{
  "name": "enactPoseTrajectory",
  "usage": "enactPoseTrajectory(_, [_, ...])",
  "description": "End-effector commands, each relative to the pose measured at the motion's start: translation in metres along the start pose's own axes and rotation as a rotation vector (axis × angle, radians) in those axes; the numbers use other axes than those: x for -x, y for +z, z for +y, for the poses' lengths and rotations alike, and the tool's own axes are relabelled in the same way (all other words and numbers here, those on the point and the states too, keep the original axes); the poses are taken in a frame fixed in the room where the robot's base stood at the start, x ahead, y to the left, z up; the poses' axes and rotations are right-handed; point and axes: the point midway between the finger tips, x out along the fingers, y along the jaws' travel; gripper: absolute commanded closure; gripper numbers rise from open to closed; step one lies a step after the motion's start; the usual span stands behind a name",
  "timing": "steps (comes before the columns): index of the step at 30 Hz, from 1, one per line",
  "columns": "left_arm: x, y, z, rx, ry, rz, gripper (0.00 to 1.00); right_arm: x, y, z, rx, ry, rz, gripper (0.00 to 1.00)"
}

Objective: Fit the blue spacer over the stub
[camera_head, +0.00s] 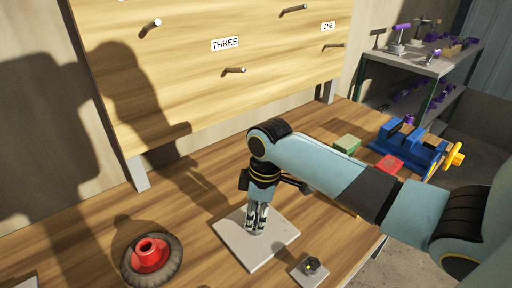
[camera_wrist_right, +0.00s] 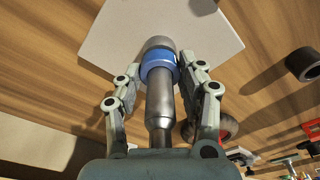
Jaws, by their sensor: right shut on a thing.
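The blue spacer (camera_wrist_right: 159,67) is a short ring between the fingertips of my right gripper (camera_wrist_right: 163,72). It sits around a grey metal stub (camera_wrist_right: 160,100), whose shaft runs back between the fingers toward the palm. A wider grey collar (camera_wrist_right: 158,43) shows just beyond the spacer; I cannot tell whether the two touch. Beneath is a pale grey square plate (camera_wrist_right: 105,38). In the head view my right gripper (camera_head: 256,228) points down over this plate (camera_head: 233,236), and its fingers hide the spacer there. My left gripper is not in view.
A tyre with a red hub (camera_head: 150,254) lies to the left. A small plate with a dark knob (camera_head: 311,267) is at front right. A green block (camera_head: 347,144), a red block (camera_head: 389,165) and a blue vice (camera_head: 412,148) stand behind my right arm. A pegged wooden board (camera_head: 190,90) stands behind.

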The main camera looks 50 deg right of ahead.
Motion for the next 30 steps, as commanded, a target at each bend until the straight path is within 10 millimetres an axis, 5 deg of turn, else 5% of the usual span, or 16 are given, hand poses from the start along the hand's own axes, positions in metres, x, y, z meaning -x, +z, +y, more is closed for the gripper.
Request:
enactPoseTrajectory(3, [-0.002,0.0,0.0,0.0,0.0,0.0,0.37,-0.003,0.0,0.0,0.0,0.0,0.0,0.97])
enactPoseTrajectory(4, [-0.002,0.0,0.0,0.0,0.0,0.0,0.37,-0.004,0.0,0.0,0.0,0.0,0.001,0.6])
enactPoseTrajectory(10, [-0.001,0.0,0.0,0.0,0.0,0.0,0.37,-0.003,0.0,0.0,0.0,0.0,0.0,0.34])
enactPoseTrajectory(20, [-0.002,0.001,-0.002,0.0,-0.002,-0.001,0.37,0.001,0.0,0.001,0.0,0.001,0.001,0.34])
enactPoseTrajectory(30, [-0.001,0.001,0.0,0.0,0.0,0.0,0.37,0.067,0.0,0.002,0.003,0.005,0.002,0.34])
